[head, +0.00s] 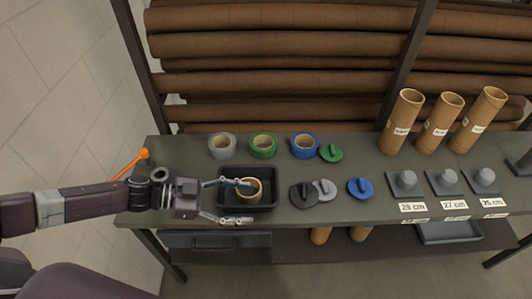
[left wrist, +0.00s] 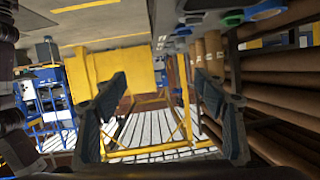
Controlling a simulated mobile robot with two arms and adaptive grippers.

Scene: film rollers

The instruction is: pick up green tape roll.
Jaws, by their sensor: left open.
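The green tape roll (head: 262,146) lies flat on the dark table, between a grey tape roll (head: 222,146) on its left and a blue tape roll (head: 304,146) on its right. My left gripper (head: 247,201) is open and empty at the black tray (head: 262,174), in front of the green roll and apart from it. A tan tape roll (head: 249,190) sits in the tray, partly hidden by the upper finger. In the left wrist view my left gripper (left wrist: 165,110) shows its two fingers wide apart with nothing between them. My right gripper is not in view.
Green (head: 331,153), blue (head: 360,188), grey and black handled discs lie right of the tray. Cardboard tubes (head: 402,120) stand at the back right, near grey knobbed blocks (head: 404,182). Large brown rolls (head: 270,50) fill the rack behind. An orange-handled tool (head: 132,164) is at the left edge.

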